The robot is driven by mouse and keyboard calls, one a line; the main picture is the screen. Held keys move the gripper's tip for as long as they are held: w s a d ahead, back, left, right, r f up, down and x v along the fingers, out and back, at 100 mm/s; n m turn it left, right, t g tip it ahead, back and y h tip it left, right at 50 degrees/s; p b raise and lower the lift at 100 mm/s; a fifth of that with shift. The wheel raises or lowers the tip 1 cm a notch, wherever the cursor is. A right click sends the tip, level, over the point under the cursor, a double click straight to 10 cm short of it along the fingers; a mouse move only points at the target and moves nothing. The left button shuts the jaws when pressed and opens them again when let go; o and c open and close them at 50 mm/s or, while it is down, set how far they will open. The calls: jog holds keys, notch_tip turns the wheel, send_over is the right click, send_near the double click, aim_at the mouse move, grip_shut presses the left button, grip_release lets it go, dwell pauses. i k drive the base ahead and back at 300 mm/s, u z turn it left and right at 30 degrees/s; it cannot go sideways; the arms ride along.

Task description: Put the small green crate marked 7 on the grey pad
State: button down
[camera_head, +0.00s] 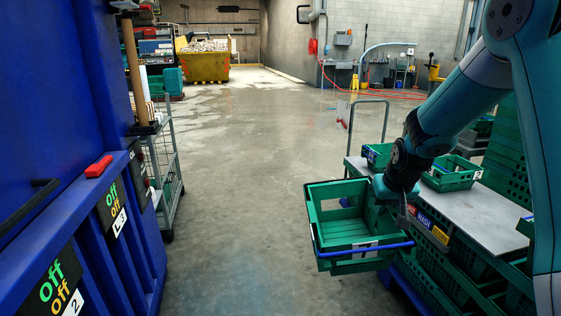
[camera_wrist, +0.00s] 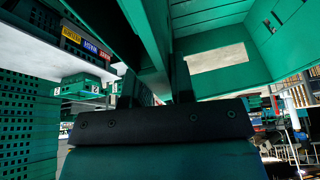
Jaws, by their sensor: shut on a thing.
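A small green crate (camera_head: 324,262) with a blue bar hangs in the air left of the metal-topped bench. In the wrist view, my gripper's dark fingers (camera_wrist: 160,88) reach up to the crate (camera_wrist: 215,50), which fills the top of the picture. I cannot pick out a separate grey pad; the grey bench top (camera_head: 482,222) is partly hidden by my arm.
Two other small green crates (camera_head: 452,178) (camera_head: 376,153) stand on the bench. Stacked green crates (camera_head: 470,290) fill the space in front of and below it. A blue machine (camera_head: 60,120) and a wire trolley (camera_head: 165,180) stand at left. The floor between is clear.

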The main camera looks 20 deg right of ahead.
aim_at(497, 217)
jog(key=u, duration=0.05)
jog(key=i, duration=1.55)
jog(key=z, duration=1)
jog(key=i, duration=0.8)
jog(key=z, duration=1.3)
jog(key=i, duration=0.45)
jog(key=z, duration=0.4)
